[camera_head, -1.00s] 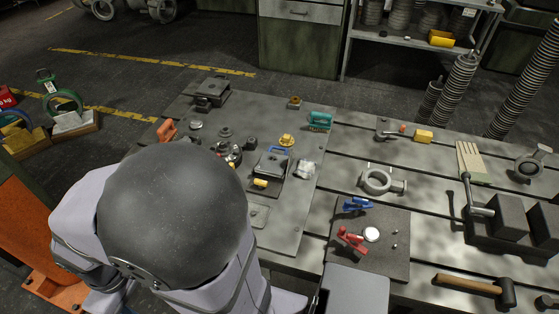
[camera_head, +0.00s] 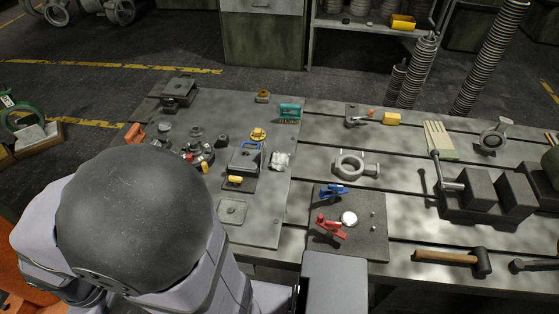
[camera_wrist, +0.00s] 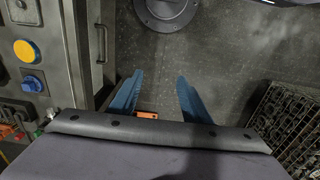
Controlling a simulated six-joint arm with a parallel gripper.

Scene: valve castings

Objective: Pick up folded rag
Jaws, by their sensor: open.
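A flat cream piece with darker stripes (camera_head: 438,140) lies on the right part of the bench in the head view, behind the vise; it looks like the folded rag, though its cloth is too small to make out. The vise handle crosses its near edge. My gripper (camera_wrist: 160,76) shows in the wrist view as two blue fingers, spread apart with nothing between them, above dark floor. The rag is not in the wrist view. In the head view my gripper is not visible.
A grey vise (camera_head: 485,193), a hammer (camera_head: 447,257), a ring-shaped valve casting (camera_head: 351,165) and a clamp plate (camera_head: 350,240) share the slotted bench. A white crumpled wad (camera_head: 281,160) lies further left. A grey cabinet (camera_wrist: 60,50) stands left in the wrist view.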

